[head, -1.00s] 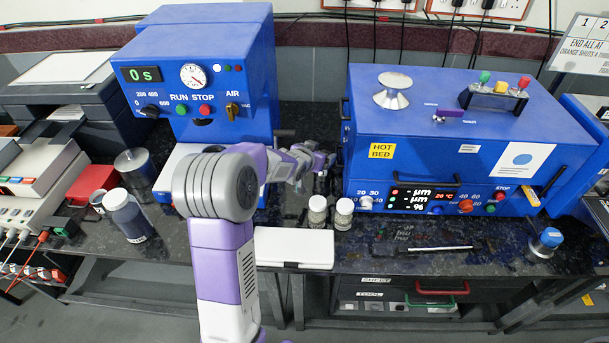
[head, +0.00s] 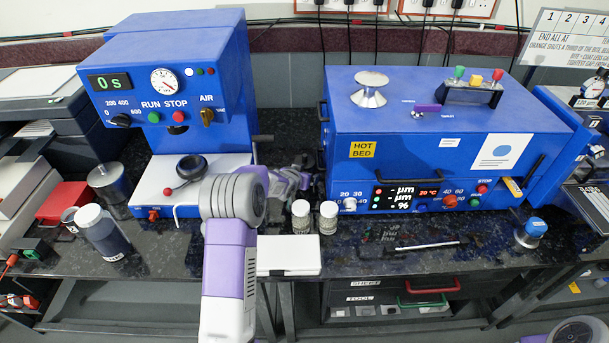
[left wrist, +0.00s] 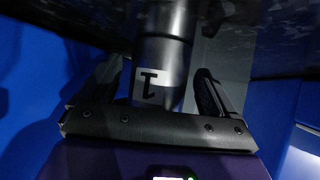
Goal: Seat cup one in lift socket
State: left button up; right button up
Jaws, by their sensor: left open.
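Cup one (left wrist: 160,75), a grey metal cylinder with a white label marked 1, stands between the fingers of my left gripper (left wrist: 158,82) in the left wrist view. The gripper is open, with a finger on each side and a visible gap on the left side of the picture. Dark speckled bench top shows beyond the cup. In the head view my left gripper (head: 303,170) is in the narrow gap between the two blue machines, partly hidden by my arm. The cup cannot be made out there. I cannot identify the lift socket or tell whether the cup sits in it.
The blue press (head: 180,60) stands left, with a black ring (head: 191,167) on its white base. The blue hot bed box (head: 430,125) stands right. Two small jars (head: 315,217), a white case (head: 288,257) and a capped bottle (head: 103,232) are near the front edge.

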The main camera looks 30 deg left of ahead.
pick_arm(q)
jog(key=shift+w, duration=0.1)
jog(key=c, duration=1.6)
grip_shut()
jog(key=shift+r, duration=0.25)
